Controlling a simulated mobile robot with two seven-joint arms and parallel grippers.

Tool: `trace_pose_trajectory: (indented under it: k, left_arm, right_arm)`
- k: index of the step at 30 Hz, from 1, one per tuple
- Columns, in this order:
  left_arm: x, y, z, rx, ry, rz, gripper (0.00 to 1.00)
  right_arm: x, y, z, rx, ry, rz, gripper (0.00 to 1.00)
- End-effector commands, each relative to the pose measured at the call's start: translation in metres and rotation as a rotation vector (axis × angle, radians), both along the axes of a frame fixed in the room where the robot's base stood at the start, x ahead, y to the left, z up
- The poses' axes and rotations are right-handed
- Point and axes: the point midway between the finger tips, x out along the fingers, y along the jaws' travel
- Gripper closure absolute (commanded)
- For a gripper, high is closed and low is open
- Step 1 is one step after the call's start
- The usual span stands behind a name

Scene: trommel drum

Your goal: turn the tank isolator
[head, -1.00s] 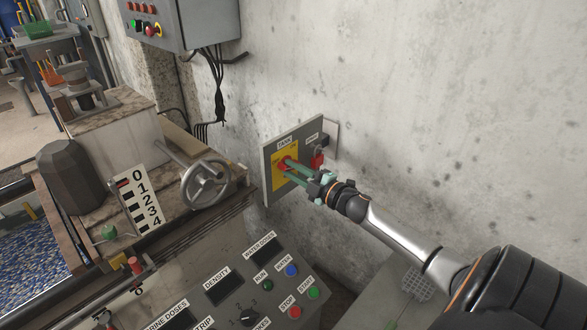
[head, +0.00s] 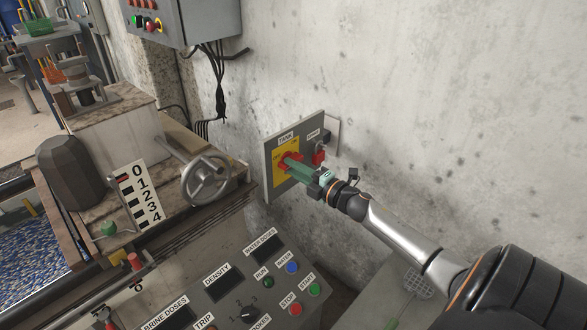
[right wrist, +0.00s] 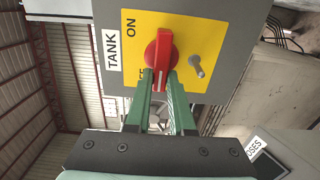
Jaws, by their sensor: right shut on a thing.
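The tank isolator is a red rotary handle (head: 291,161) on a yellow plate (head: 281,177), on a grey wall box labelled TANK. ON shows on the plate; a second marking is partly hidden behind the handle and fingers. My right gripper (head: 298,168) has its green fingers on the handle. The right wrist view shows the fingertips (right wrist: 161,82) on either side of the handle's grip, shut on it. My left gripper is out of view.
A metal peg (right wrist: 197,68) sticks out of the plate beside the handle. A smaller red switch (head: 318,156) is to the right on the box. A button console (head: 230,292) stands below, a handwheel (head: 206,179) to the left. Bare concrete wall lies right.

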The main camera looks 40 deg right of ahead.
Motion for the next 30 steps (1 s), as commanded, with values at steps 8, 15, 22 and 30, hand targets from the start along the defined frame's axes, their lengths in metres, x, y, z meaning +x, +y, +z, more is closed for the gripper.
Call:
trace_pose_trajectory:
  k: [8, 15, 22, 30]
  left_arm:
    - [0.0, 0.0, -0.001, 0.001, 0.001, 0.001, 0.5]
    - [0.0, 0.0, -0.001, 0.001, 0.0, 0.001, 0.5]
    - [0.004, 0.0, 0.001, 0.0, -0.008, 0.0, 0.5]
    - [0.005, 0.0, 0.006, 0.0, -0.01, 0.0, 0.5]
  right_arm:
    - [0.0, 0.001, -0.001, -0.003, 0.002, 0.001, 0.72]
    - [0.0, 0.0, -0.001, -0.001, 0.001, 0.0, 0.49]
    - [-0.001, 0.0, 0.0, 0.0, 0.001, 0.0, 0.49]
    - [-0.024, -0.002, -0.001, 0.002, 0.004, 0.001, 0.49]
